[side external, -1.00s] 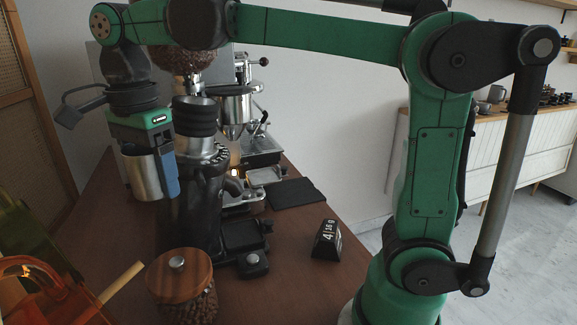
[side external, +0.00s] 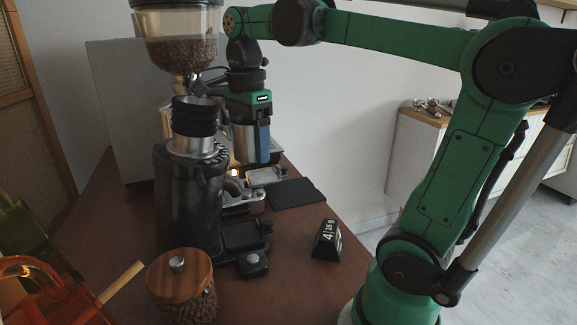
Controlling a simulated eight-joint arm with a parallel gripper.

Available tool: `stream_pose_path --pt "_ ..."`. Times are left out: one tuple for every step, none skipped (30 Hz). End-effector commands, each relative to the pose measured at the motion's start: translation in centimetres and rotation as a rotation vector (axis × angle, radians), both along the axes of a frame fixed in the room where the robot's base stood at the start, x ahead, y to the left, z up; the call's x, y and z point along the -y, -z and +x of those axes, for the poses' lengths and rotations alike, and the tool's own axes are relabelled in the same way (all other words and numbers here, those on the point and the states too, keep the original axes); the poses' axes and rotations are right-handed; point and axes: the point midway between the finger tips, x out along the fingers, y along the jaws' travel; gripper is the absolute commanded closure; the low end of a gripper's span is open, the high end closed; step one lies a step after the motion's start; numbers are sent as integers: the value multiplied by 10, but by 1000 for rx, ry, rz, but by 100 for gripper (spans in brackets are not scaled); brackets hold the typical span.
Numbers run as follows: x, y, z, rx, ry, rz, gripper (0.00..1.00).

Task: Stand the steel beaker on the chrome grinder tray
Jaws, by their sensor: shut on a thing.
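The steel beaker (side external: 242,143) is a plain silver cylinder, upright, held in the air behind and to the right of the black grinder. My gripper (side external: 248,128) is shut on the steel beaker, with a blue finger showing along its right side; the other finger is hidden. A small metal tray (side external: 265,175) shows just below and to the right of the beaker. A dark tray (side external: 242,232) lies at the foot of the black grinder (side external: 188,200). I cannot tell from this view which of these is the chrome grinder's tray. The beaker appears clear of both.
A bean hopper (side external: 178,48) stands behind the black grinder. A black mat (side external: 296,193) and a flip clock (side external: 327,240) lie to the right. A wooden-lidded bean jar (side external: 180,280) stands in front.

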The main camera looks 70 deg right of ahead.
Motion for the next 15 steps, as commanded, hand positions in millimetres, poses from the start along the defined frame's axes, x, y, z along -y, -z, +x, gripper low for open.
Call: stream_pose_path --pt "15 0 2 0 -63 0 100" --pt "24 0 4 0 -114 0 100" --pt "35 0 6 0 -184 0 100" --pt "44 0 6 0 -236 0 100" --pt "52 0 7 0 -291 0 100" --pt "64 -1 8 0 -362 0 100" --pt "73 -1 8 0 -417 0 100" --pt "82 -1 8 0 -472 1 100" --pt "94 -1 7 0 -547 0 100" --pt "103 -2 6 0 -603 0 100" --pt "113 -2 5 0 -660 1 100" --pt "125 -3 4 0 -735 0 100" --pt "134 -3 2 0 -791 0 100" --pt "143 -4 0 0 -845 0 100" --pt "154 -5 -2 0 -915 0 100"
